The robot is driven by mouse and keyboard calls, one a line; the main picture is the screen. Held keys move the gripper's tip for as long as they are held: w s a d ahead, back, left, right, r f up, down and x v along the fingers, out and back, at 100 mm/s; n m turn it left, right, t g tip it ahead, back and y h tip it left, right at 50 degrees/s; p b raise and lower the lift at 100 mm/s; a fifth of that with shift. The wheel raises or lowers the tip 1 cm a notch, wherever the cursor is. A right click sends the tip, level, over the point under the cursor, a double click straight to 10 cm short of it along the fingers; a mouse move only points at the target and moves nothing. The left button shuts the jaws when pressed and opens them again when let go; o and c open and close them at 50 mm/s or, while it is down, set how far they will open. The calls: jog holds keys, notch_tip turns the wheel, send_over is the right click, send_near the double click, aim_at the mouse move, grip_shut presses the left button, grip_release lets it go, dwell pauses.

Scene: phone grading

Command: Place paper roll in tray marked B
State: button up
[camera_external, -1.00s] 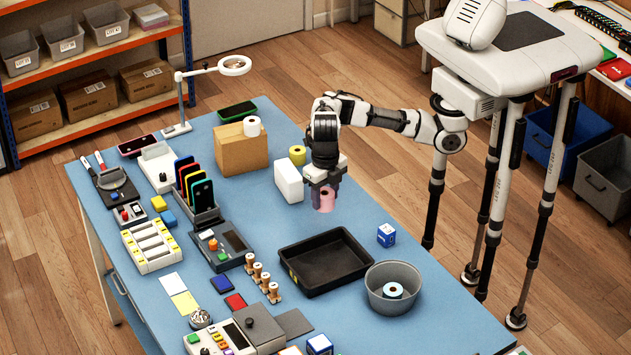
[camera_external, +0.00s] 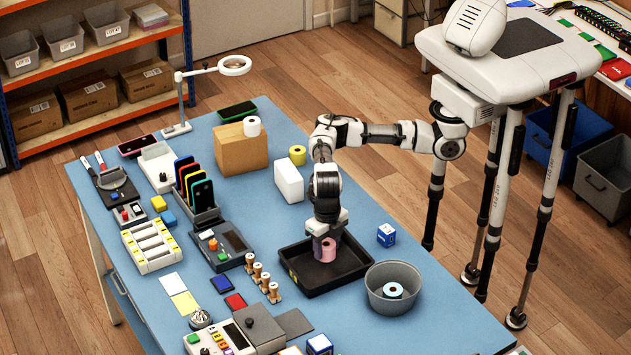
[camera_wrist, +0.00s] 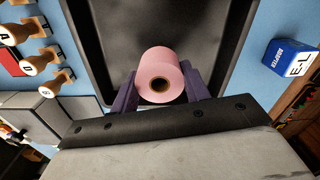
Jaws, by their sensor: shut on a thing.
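A pink paper roll (camera_external: 326,250) is between the fingers of my gripper (camera_external: 323,246), which is shut on it. In the wrist view the roll (camera_wrist: 160,78) shows its end with a dark core hole, with the purple fingers of my gripper (camera_wrist: 156,92) on either side. The roll is inside the outline of the black tray (camera_external: 364,270), low over its floor; I cannot tell if it touches. The tray also fills the wrist view's upper middle (camera_wrist: 215,22). A yellow mark shows on the tray's left side; its letter is not readable.
A grey round bowl (camera_external: 374,297) holding a blue-white roll stands right of the tray, and a blue cube (camera_external: 386,234) behind it. Wooden stamps (camera_external: 265,282) stand left of the tray. A white box (camera_external: 289,182) and a yellow roll (camera_external: 297,155) are farther back.

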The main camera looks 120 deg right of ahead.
aim_at(326, 257)
jog(key=shift+f, duration=2.1)
jog(key=o, duration=1)
jog(key=shift+f, duration=0.1)
notch_tip(326, 257, up, 12)
jog(key=shift+r, duration=0.15)
